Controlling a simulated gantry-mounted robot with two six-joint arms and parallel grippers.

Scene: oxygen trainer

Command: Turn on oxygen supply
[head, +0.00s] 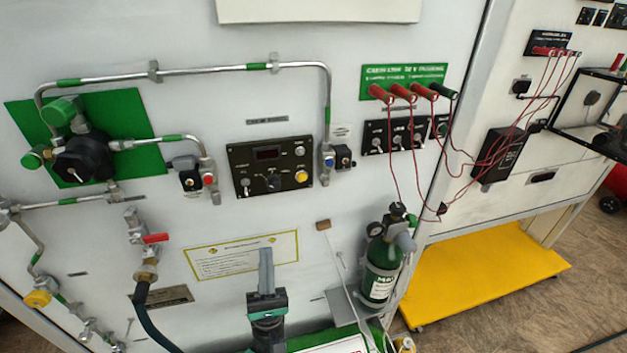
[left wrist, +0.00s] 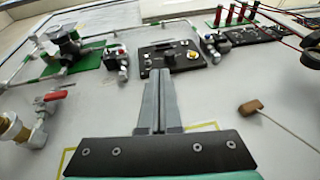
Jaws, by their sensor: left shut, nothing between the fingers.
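My left gripper (head: 266,252) is shut and empty in front of the white trainer panel, over the yellow-bordered label (head: 225,258). It also shows in the left wrist view (left wrist: 156,75), pointing up toward the black control panel. The black control panel (head: 270,167) has a small display, knobs and a yellow button (head: 301,176); it also shows in the left wrist view (left wrist: 171,56). The green oxygen cylinder (head: 382,270) with a gauge stands right of the gripper. A red-handled valve (head: 155,238) sits left on the pipework. My right gripper is not in view.
A dark regulator with green knobs (head: 82,155) is on the green plate at upper left. Red cables (head: 467,150) hang from plugs to the black box (head: 498,155) at right. A yellow platform (head: 480,268) lies below. The panel around the gripper is mostly flat.

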